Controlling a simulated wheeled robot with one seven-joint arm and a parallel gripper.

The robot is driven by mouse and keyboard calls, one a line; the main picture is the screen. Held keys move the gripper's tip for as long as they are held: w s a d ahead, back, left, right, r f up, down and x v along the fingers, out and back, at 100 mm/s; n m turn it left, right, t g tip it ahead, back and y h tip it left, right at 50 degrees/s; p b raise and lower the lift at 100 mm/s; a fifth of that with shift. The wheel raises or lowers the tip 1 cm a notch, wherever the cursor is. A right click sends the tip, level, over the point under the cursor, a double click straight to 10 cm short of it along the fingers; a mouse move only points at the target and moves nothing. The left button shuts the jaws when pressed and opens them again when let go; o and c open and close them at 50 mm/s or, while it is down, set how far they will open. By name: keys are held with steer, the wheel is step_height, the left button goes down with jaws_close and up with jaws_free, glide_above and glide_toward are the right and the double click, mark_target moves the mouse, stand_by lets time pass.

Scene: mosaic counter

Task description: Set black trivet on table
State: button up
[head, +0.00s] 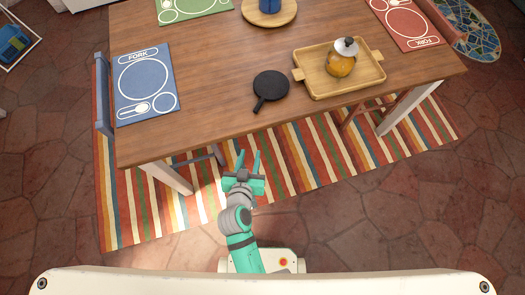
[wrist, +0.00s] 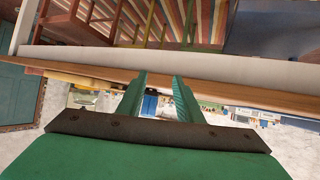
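The black trivet (head: 270,86) lies flat on the wooden table (head: 215,70). It is round, with a short handle pointing toward the table's near edge. My gripper (head: 248,158) is in front of the near edge, apart from the trivet, with its two green fingers spread and nothing between them. In the wrist view the gripper (wrist: 160,88) also shows open and empty, with the table's edge (wrist: 230,92) beyond the fingers. The trivet does not show in the wrist view.
A wooden tray (head: 318,91) holding a jar of orange contents (head: 341,62) stands right of the trivet. A blue placemat (head: 146,84) lies at left, a red one (head: 405,22) at right. A round board (head: 284,16) holds a blue item. Bare tabletop lies left of the trivet.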

steer(key=s+d+r+t, duration=0.1)
steer(key=s+r, duration=0.4)
steer(key=s, duration=0.5)
steer(key=s+d+r+t+y, duration=0.1)
steer(key=s+d+r+t, duration=0.1)
steer(key=s+r, duration=0.4)
steer(key=s+d, duration=0.1)
steer(key=s, duration=0.3)
steer(key=shift+d+r+n, duration=0.3)
